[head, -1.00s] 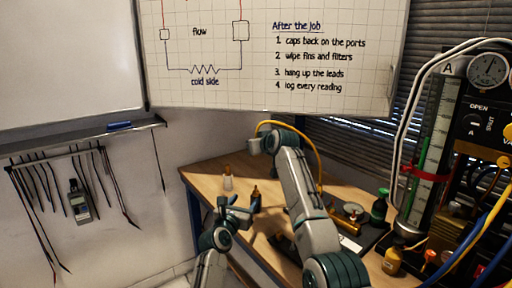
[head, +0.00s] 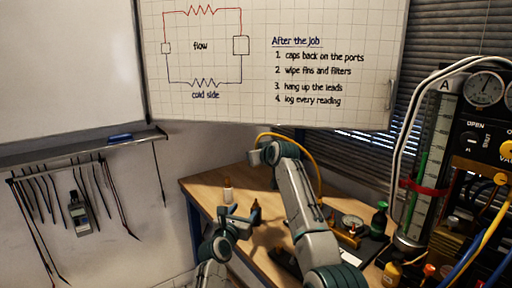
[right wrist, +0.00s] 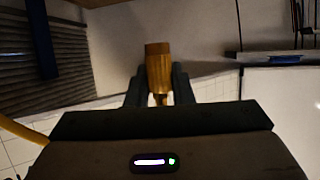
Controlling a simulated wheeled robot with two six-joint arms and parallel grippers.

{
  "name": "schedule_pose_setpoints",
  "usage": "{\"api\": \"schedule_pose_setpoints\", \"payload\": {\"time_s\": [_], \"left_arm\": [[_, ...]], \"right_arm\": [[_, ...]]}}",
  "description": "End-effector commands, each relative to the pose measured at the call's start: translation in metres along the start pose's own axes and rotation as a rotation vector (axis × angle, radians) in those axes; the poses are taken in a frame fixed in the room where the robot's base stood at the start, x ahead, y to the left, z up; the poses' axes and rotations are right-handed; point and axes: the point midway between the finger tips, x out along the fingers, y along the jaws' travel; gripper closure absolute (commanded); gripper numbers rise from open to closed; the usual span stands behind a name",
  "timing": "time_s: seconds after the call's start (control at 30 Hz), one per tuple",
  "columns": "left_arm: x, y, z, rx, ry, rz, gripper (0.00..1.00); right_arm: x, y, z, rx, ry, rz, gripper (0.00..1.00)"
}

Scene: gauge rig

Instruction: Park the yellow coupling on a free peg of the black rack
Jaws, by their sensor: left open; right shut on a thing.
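The yellow coupling (right wrist: 158,70) is a short yellow-brown block in the right wrist view. My right gripper (right wrist: 159,82) is shut on it, one dark finger on each side. In the head view my right arm reaches over the table, its wrist at the far end. The coupling cannot be made out there. My left gripper (head: 240,213) is open, low at the table's left front edge. A dark rail with thin leads hanging from it (head: 62,160) is on the left wall. I cannot tell whether it is the black rack. No free peg is clearly visible.
A yellow hose (head: 313,165) arches behind my right arm. A gauge panel (head: 485,140) stands at the right.

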Motion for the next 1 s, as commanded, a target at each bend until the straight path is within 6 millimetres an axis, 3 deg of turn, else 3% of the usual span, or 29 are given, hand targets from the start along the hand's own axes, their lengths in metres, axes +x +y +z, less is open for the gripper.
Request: {"api": "schedule_pose_setpoints", "payload": {"time_s": [1.0], "left_arm": [[0.000,0.000,0.058,0.000,0.000,0.000,0.42]], "right_arm": [[-0.111,0.010,0.044,0.000,0.000,0.002,1.00]]}}
